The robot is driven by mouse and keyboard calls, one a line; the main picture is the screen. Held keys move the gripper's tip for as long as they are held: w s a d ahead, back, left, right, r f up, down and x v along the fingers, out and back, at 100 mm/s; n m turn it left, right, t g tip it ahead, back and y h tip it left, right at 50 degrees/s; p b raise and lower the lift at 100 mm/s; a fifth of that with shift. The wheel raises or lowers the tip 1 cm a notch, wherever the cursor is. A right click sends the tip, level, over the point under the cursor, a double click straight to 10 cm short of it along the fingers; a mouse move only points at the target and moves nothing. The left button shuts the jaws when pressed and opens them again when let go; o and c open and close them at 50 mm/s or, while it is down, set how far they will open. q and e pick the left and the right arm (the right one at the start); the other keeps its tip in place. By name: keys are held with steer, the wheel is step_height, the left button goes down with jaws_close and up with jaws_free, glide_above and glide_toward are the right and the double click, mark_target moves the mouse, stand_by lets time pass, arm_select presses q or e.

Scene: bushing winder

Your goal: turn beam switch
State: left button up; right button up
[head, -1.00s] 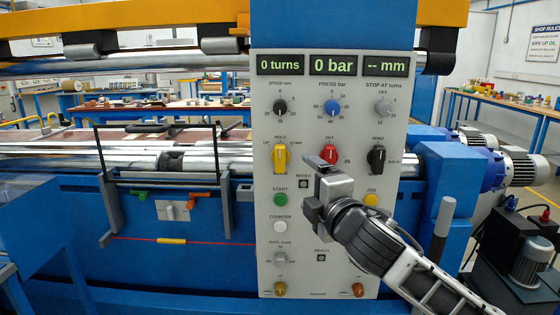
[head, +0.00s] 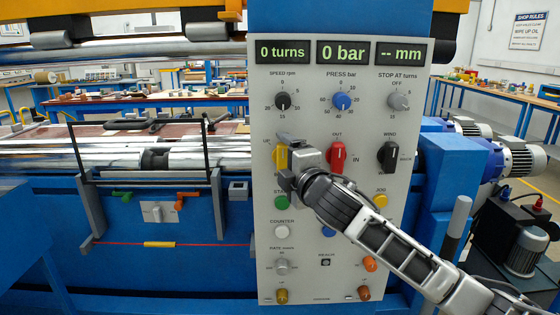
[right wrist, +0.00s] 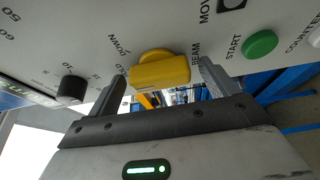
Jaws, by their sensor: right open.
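The beam switch (head: 280,157) is a yellow knob at the left of the grey control panel (head: 350,225). It is partly hidden by my right gripper (head: 291,160) in the head view. In the right wrist view the yellow knob (right wrist: 160,73) lies between the two open fingers of my right gripper (right wrist: 163,78), with a gap visible on each side. The word BEAM is printed beside it. The gripper is open and not closed on the knob. My left gripper is not in view.
A red switch (head: 337,157) and a black switch (head: 387,157) sit to the right on the same panel. The green start button (head: 281,202) is just below, partly covered by the gripper. Displays read 0 turns, 0 bar and -- mm.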

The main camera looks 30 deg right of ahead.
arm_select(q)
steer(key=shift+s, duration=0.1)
arm_select(e)
steer(key=shift+s, duration=0.1)
steer(key=shift+c, duration=0.3)
steer(key=c, duration=0.9)
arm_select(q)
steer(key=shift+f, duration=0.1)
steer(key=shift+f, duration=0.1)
